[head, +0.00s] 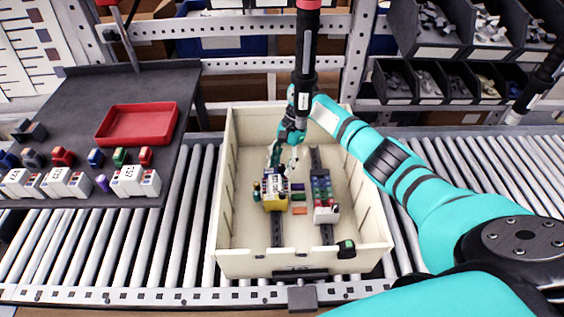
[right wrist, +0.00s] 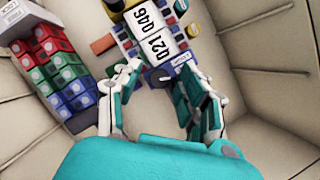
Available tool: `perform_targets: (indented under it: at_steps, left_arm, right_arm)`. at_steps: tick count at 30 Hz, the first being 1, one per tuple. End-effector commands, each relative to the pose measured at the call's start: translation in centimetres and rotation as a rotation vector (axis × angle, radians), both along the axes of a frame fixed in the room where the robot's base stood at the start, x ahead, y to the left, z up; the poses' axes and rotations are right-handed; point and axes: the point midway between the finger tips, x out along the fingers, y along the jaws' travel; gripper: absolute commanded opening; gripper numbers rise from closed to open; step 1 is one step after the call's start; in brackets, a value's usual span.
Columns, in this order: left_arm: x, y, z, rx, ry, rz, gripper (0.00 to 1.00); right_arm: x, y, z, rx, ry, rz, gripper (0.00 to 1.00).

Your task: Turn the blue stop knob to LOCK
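A black hanging tool (head: 305,50) with a red top hangs upright in front of my right forearm in the head view. My right gripper (head: 287,158) is down inside the cream bin (head: 240,262), over a white-and-yellow block (head: 275,195) on a rail. In the right wrist view its fingers (right wrist: 160,85) are spread apart, just short of the block marked Q21 Q46 (right wrist: 160,35). Nothing shows held between them. My left gripper is not in view.
A block with green, blue and red parts (head: 322,195) stands on a second rail; it also shows in the right wrist view (right wrist: 62,72). The bin sits on a roller conveyor (head: 175,240). A dark tray (head: 80,105) at left holds a red tray (head: 138,123) and small coloured parts.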

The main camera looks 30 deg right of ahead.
Motion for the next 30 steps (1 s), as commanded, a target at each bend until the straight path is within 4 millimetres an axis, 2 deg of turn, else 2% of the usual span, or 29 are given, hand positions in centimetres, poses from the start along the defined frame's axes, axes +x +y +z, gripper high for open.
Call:
perform_targets:
  at_steps: [8, 11, 14, 24, 30]
  left_arm:
    - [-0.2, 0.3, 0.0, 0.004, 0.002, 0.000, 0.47]
    - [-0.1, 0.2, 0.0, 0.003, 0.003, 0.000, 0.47]
    - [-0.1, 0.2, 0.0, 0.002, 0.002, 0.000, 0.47]
    - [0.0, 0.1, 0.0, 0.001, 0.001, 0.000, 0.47]
    - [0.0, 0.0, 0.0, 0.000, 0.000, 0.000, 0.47]
  right_arm:
    - [0.0, -0.1, 0.1, 0.000, 0.000, -0.001, 0.44]
    - [0.1, -0.3, 0.7, 0.000, -0.002, -0.002, 0.44]
    - [0.4, -0.8, 2.0, 0.000, -0.004, -0.002, 0.44]
    - [1.2, -3.3, 8.6, 0.000, -0.003, -0.001, 0.44]
    - [1.5, -4.2, 10.6, 0.000, -0.001, -0.001, 0.44]
